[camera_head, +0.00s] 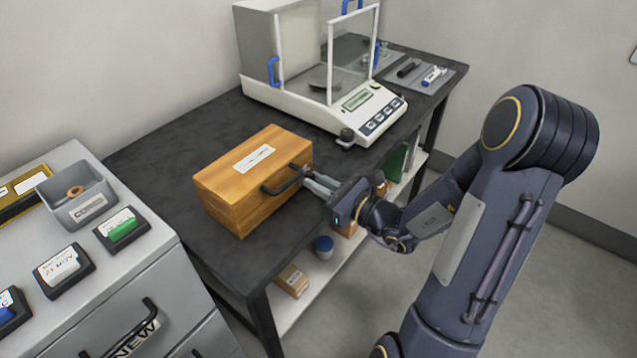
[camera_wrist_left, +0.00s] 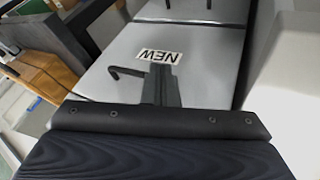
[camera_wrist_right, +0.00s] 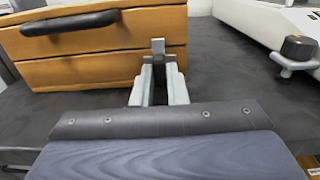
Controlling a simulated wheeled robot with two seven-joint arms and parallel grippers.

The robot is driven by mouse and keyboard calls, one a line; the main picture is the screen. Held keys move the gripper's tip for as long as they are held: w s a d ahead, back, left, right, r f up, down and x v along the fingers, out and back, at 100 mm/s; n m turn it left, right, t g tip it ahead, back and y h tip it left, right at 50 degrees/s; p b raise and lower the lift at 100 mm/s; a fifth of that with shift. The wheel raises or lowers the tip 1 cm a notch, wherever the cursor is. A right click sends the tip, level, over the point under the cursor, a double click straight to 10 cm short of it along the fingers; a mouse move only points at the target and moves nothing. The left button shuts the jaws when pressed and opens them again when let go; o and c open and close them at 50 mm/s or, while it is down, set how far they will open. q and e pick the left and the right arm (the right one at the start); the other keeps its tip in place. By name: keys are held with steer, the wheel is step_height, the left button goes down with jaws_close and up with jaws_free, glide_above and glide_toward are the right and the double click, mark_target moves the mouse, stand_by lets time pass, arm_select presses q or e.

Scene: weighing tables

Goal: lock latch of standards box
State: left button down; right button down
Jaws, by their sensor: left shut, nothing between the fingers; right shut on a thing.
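The standards box (camera_head: 225,195) is a wooden box standing on the dark table, its lid down, with a white label on top. It has a black handle (camera_head: 283,183) on its front. My right gripper (camera_head: 312,185) is at the front face, right of the handle. In the right wrist view its fingers (camera_wrist_right: 159,80) are shut on a small grey metal latch (camera_wrist_right: 158,46) on the wooden box front (camera_wrist_right: 100,68); the fingers partly hide it. My left gripper (camera_wrist_left: 160,88) is shut and empty, in front of the grey drawer cabinet (camera_wrist_left: 205,75); it is outside the head view.
A balance (camera_head: 330,115) with glass panels stands behind the box to the right. A mat with small tools (camera_head: 425,75) lies beyond it. The drawer cabinet at left carries a grey bin (camera_head: 78,198) and several labelled blocks. A lower shelf (camera_head: 300,305) holds small items.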

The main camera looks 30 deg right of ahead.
steer(key=c, duration=1.7)
jaws_free()
steer(key=v, duration=0.8)
